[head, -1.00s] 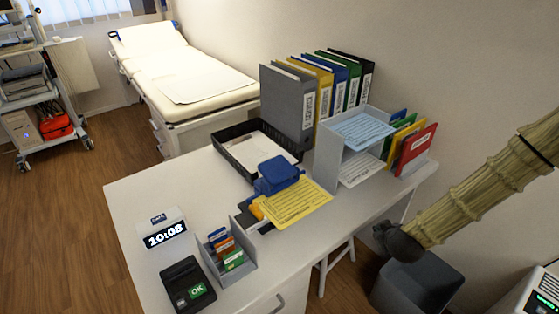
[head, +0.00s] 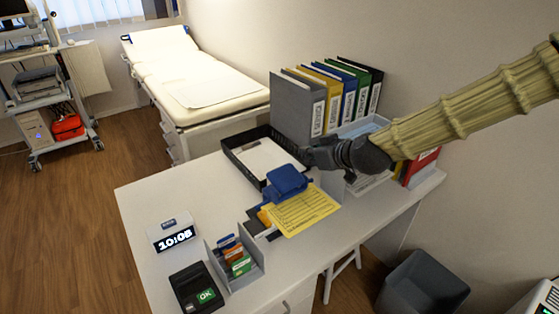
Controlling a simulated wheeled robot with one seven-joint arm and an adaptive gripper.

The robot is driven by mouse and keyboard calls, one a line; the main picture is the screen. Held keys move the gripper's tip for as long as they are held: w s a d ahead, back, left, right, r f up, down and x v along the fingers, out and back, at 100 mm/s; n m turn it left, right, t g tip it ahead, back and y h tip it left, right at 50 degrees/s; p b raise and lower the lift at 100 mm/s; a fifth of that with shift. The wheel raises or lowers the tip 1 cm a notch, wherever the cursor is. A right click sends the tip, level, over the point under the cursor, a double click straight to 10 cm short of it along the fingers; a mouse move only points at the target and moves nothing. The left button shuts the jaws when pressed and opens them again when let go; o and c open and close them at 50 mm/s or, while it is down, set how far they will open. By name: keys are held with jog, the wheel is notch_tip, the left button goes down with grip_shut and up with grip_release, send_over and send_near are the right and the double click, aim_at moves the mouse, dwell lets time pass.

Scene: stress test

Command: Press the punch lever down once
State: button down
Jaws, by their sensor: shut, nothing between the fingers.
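The punch has a blue lever (head: 287,180) on top and stands on the white desk. My arm comes in from the right and hides part of the paper sorter (head: 333,185).
A black tray (head: 232,160) with white paper lies behind the punch. Several binders (head: 298,105) stand at the back. A card holder (head: 257,270), a clock (head: 172,234) and a card terminal (head: 196,290) sit at the front left. A grey bin (head: 425,285) stands on the floor.

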jog(key=shift+a+r, duration=0.35)
jog(key=shift+r, duration=0.05)
jog(key=shift+a, duration=0.1)
jog(key=p, duration=0.2)
send_over(285, 173)
jog(key=f, duration=0.5)
jog(key=shift+s+d+f, duration=0.15)
jog(key=shift+s+d, duration=0.15)
jog(key=shift+w+a+f+p, duration=0.2)
jog(key=shift+f+p, duration=0.1)
jog(key=shift+f, duration=0.65)
jog(key=shift+w+a+f+p, duration=0.15)
jog(key=shift+f+p, duration=0.1)
jog(key=shift+f, duration=0.7)
jog(key=shift+d, duration=0.1)
